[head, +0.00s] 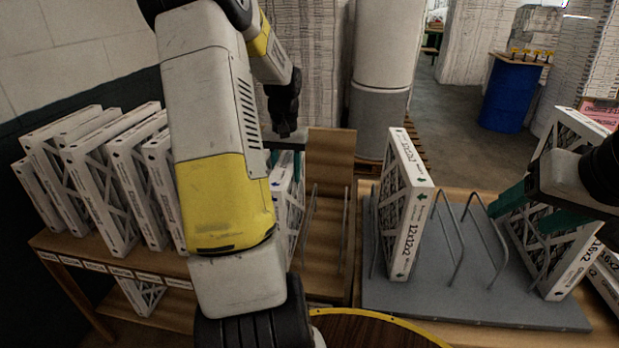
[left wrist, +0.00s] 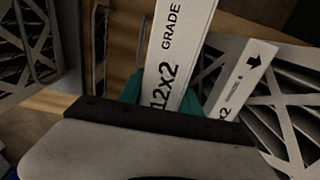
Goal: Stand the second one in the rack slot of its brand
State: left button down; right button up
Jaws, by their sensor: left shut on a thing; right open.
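My left gripper (left wrist: 160,98) is shut on a white boxed filter (left wrist: 178,50), gripping its printed edge between teal fingers; "12x2" and "GRADE" can be read. In the head view that filter (head: 289,205) shows partly behind my left arm, left of the wire dividers on a wooden stand (head: 328,160). The grey rack (head: 450,303) has wire dividers. A filter marked 12x12x2 (head: 407,225) stands upright at its left. A filter marked 16x2 (head: 553,225) stands tilted at its right. My right gripper (head: 527,210) is open, its teal fingers at that right filter; contact is unclear.
A row of white filters (head: 110,185) stands on the labelled wooden shelf (head: 95,262) at left. More boxes lie at the right edge. A grey column (head: 380,115) stands behind, and a blue barrel (head: 510,95) farther back. The rack's middle between the wires is clear.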

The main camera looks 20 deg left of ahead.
pick_arm(q)
jog(key=shift+f, duration=1.85)
jog(key=c, duration=0.8)
grip_release()
jog(key=shift+c, duration=0.2)
notch_tip(320, 180, up, 12)
jog(key=s+d+r+m+t+h, duration=0.1)
jog(key=s+d+r+t, duration=0.2)
jog(key=s+d, duration=0.7)
jog(key=s+d+r+m+t+h, duration=0.1)
jog(key=s+d+r+m+t, duration=0.1)
jog(key=s+d, duration=0.8)
notch_tip(320, 180, up, 3)
jog(key=shift+d+f+t, duration=0.15)
jog(key=shift+t, duration=0.45)
